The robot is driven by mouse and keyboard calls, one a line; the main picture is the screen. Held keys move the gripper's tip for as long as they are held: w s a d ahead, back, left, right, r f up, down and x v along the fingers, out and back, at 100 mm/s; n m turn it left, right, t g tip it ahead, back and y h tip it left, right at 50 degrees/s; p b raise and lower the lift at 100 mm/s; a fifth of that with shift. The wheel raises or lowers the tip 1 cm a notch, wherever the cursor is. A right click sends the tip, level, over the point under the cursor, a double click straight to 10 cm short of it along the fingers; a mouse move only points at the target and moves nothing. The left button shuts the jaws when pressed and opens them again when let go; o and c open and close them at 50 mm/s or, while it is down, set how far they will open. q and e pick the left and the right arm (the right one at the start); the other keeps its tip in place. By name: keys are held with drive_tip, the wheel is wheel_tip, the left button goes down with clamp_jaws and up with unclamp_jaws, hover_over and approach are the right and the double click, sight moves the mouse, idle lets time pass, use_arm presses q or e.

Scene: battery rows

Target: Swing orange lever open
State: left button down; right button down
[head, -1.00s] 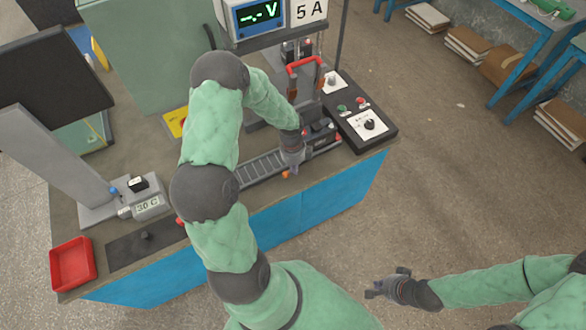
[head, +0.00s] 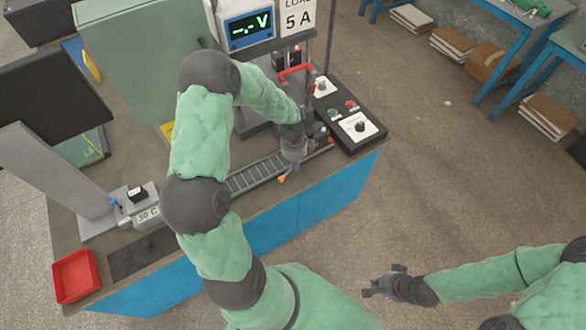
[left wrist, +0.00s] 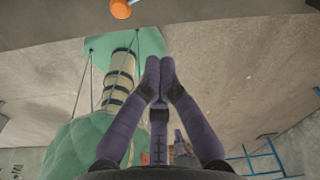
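The orange lever tip (head: 281,179) shows at the front edge of the bench, just below and left of my left gripper (head: 291,166) in the head view. The lever's pivot is hidden by the gripper. In the left wrist view, a round orange end (left wrist: 121,8) on a grey stalk sits at the top edge, apart from the fingertips (left wrist: 159,66). Those fingertips are together with nothing seen between them. My right gripper (head: 372,288) hangs over bare floor, away from the bench; its finger gap is too small to judge.
A grey slotted rail (head: 255,176) runs along the bench front. A black control box (head: 357,127) with knobs and a red handle (head: 296,72) stand behind and right of the left gripper. A red tray (head: 75,277) sits at the bench's left corner.

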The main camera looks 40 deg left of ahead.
use_arm(q)
drive_tip(key=r, duration=0.3)
drive_tip(key=r+p, duration=0.1)
drive_tip(key=r, duration=0.1)
drive_tip(key=shift+w+a+r, duration=0.1)
drive_tip(key=shift+a+r, duration=0.1)
drive_tip(key=shift+r, duration=0.2)
drive_tip(key=s+d+f+n+h+b, duration=0.1)
drive_tip(key=s+d+f+n, duration=0.4)
drive_tip(key=d+f+n, duration=0.2)
drive_tip(key=s+d+f+n+h+b, duration=0.1)
drive_tip(key=s+d+f+n+b, duration=0.1)
drive_tip(key=s+d+f+n, duration=0.2)
drive_tip(key=s+d+f+n+h+b, duration=0.1)
drive_tip(key=s+d+f+n+b, duration=0.1)
drive_tip(key=s+d+f+n, duration=0.3)
drive_tip(key=d+f+n, duration=0.4)
drive_tip(key=d+f, duration=0.1)
drive_tip(key=d, duration=0.2)
drive_tip(key=shift+s+d+f+n, duration=0.3)
drive_tip(key=shift+s+f, duration=0.05)
